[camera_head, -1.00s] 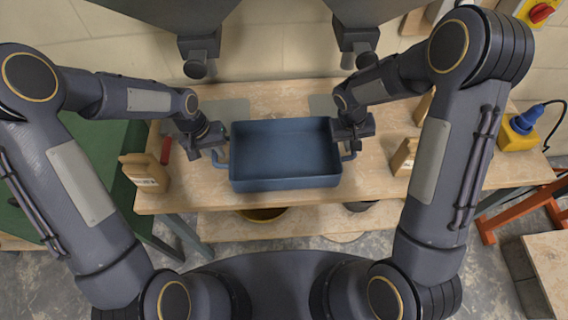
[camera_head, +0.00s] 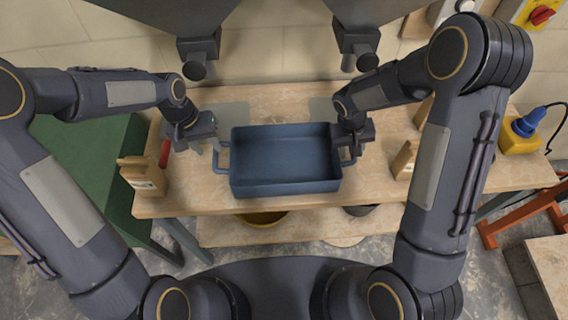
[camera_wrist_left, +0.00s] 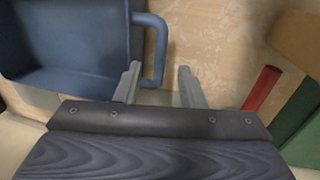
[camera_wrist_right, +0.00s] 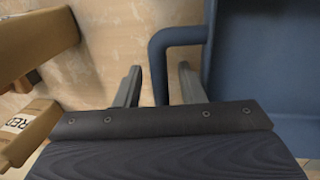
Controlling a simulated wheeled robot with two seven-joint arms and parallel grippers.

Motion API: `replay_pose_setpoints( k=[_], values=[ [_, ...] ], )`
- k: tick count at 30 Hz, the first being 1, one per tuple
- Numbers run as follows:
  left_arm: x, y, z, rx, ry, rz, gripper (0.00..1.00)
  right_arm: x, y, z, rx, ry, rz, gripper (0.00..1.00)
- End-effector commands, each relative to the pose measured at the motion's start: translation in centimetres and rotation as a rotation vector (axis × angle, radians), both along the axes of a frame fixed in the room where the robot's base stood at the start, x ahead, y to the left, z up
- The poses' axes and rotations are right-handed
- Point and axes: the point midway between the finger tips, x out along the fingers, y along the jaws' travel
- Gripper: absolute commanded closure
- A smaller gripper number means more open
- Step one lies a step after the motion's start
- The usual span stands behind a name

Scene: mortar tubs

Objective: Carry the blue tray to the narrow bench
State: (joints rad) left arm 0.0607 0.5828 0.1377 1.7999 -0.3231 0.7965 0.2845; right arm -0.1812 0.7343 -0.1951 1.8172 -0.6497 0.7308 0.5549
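The blue tray (camera_head: 286,187) is empty and upright over the front middle of the wooden bench, seemingly resting on it. Its left handle (camera_wrist_left: 158,45) shows in the left wrist view, its right handle (camera_wrist_right: 158,65) in the right wrist view. My left gripper (camera_head: 206,147) is open at the tray's left side; in its wrist view the fingers (camera_wrist_left: 160,78) stand apart on either side of the handle's line. My right gripper (camera_head: 347,142) is at the right handle, its fingers (camera_wrist_right: 157,77) apart with the handle between them. Contact there cannot be told.
On the bench (camera_head: 215,205), a carton (camera_head: 143,177) and a red-handled tool (camera_head: 165,152) lie left of the tray; another carton (camera_head: 404,160) stands right. Two dark machine spouts hang behind. A green table (camera_head: 85,165) is at left, a yellow box (camera_head: 518,137) at right.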

Motion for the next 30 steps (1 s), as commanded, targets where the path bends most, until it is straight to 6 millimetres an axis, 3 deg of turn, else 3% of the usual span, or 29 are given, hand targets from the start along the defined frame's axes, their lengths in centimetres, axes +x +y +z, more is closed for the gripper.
replay_pose_setpoints(
  k=[6, 14, 30],
  values=[
    [0.1, 0.8, 4.2, 0.000, -0.003, 0.000, 0.64, 0.0, 0.0, 0.0, 0.000, 0.000, 0.000, 0.64],
    [0.0, 1.1, 6.0, -0.001, 0.001, -0.002, 0.64, 0.1, 0.1, 0.5, 0.000, -0.002, 0.000, 0.64],
    [0.0, 1.2, 5.9, 0.000, 0.002, -0.001, 0.64, 0.1, 2.1, 10.3, 0.001, -0.005, 0.000, 0.64]
  ],
)
